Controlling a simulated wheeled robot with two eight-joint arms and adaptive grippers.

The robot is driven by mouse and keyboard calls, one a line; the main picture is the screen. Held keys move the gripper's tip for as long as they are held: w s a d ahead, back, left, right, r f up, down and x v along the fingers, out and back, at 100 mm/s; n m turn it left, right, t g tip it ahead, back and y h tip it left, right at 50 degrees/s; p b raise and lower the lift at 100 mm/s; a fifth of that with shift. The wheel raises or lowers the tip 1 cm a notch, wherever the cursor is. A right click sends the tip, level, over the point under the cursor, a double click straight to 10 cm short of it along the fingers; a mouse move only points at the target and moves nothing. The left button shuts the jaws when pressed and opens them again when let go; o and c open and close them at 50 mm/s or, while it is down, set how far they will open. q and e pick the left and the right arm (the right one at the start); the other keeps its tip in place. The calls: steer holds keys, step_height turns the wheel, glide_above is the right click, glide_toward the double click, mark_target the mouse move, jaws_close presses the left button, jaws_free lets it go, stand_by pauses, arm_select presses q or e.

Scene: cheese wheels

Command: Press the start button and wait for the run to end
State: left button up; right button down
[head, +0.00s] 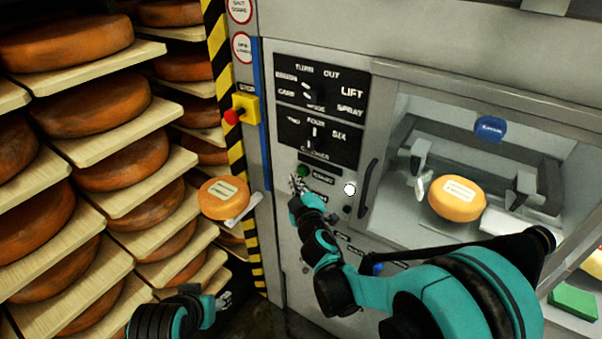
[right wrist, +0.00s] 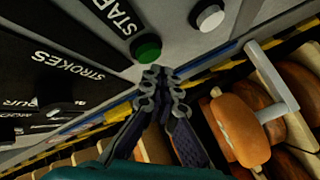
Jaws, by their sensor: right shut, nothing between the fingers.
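The green start button (head: 302,171) is on the grey machine front, below the dial panels. In the right wrist view the green button (right wrist: 146,48) sits beside a label whose visible letters read "STAR". My right gripper (head: 297,184) is shut and empty, with its tips just below the button. In the right wrist view its closed tips (right wrist: 154,72) are close to the button's edge; I cannot tell whether they touch it. My left gripper (head: 224,299) is low at the left, away from the machine's buttons; its jaws are too small to read.
A white button (head: 349,189) is right of the green one. A red stop button (head: 232,117) on a yellow box is at the upper left. A cheese wheel (head: 457,198) sits in the machine's windowed chamber. Another (head: 223,198) is on a side bracket. Cheese shelves (head: 110,150) fill the left.

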steer(key=shift+w+d, duration=0.2)
steer(key=shift+w, duration=0.1)
